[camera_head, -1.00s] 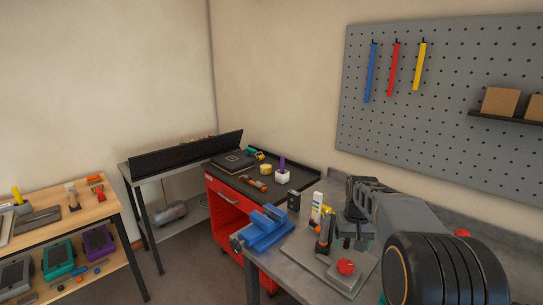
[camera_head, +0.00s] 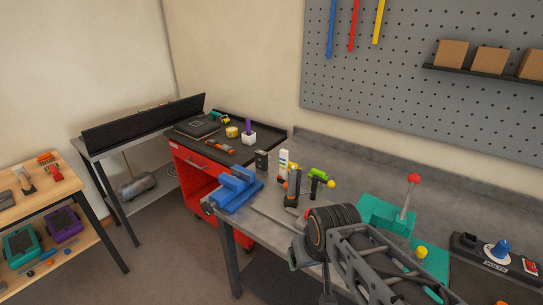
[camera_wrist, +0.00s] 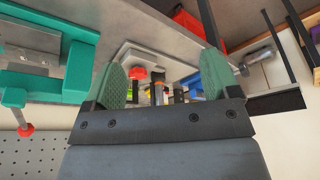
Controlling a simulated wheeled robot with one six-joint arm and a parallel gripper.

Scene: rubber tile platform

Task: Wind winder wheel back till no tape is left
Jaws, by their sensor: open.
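I cannot make out a winder wheel or tape for certain. A pale plate (camera_head: 268,216) lies on the grey bench, partly hidden behind my arm; it also shows in the wrist view (camera_wrist: 128,52) with a red knob (camera_wrist: 136,74). A dark upright tool with an orange band (camera_head: 292,188) stands by the plate. A lime-green piece with a yellow ball (camera_head: 318,177) is behind it. My gripper (camera_wrist: 162,84) is open, its two green fingertips apart and empty, with the plate and tools beyond them.
A blue vise (camera_head: 236,190) sits at the bench's left corner. A teal device with a red-tipped lever (camera_head: 385,213) and a box with a blue knob (camera_head: 497,250) are at right. A red cart (camera_head: 197,182) stands left. The bench's back strip is clear.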

